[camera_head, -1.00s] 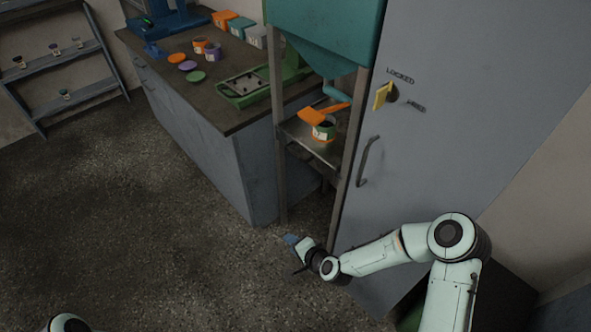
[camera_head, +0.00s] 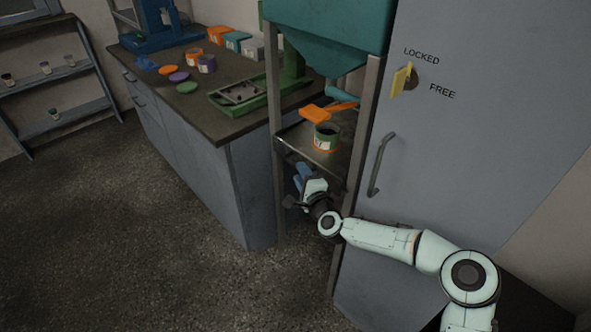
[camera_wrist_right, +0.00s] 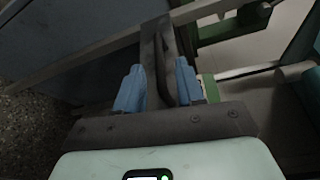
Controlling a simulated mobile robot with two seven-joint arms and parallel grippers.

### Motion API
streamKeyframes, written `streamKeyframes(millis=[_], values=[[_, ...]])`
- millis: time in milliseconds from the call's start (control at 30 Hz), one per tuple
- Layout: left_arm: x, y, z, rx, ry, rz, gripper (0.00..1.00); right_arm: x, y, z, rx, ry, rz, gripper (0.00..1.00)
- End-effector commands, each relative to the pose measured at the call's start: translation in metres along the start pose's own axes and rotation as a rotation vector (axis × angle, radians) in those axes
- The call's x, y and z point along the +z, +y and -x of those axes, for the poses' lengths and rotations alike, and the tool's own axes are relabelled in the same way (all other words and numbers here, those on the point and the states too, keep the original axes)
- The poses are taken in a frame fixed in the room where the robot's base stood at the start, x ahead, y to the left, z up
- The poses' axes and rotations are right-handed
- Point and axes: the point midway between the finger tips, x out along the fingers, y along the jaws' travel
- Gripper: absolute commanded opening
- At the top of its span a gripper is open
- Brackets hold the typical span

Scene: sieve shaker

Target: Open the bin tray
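A teal hopper (camera_head: 330,28) stands in a metal frame beside the tall grey cabinet. An orange lever-like piece (camera_head: 315,113) shows under its spout. I cannot tell for sure which part is the bin tray. My right gripper (camera_head: 302,175) is low at the frame, below its shelf. In the right wrist view its two blue fingers (camera_wrist_right: 160,88) are open and apart. A dark bar with a curved handle-like part (camera_wrist_right: 161,60) shows between and beyond them; contact cannot be told. My left gripper is not in view.
A green and orange container (camera_head: 326,137) stands on the frame's shelf (camera_head: 296,140). The grey cabinet (camera_head: 470,150) has a yellow knob (camera_head: 401,80) and a vertical handle (camera_head: 376,165). A workbench (camera_head: 195,115) stands left; the floor before it is clear.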

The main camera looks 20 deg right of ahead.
Motion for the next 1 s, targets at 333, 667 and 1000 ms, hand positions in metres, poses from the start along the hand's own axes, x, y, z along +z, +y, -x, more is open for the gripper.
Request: streamKeyframes(millis=[333,667,1000], values=[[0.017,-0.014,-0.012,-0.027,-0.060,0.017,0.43,0.000,0.000,-0.042,0.000,0.000,0.000,0.38],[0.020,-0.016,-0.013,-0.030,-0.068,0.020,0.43,0.000,0.000,-0.046,0.002,-0.001,0.001,0.38],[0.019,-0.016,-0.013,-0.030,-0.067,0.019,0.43,0.000,0.000,-0.046,0.001,-0.001,0.001,0.00]])
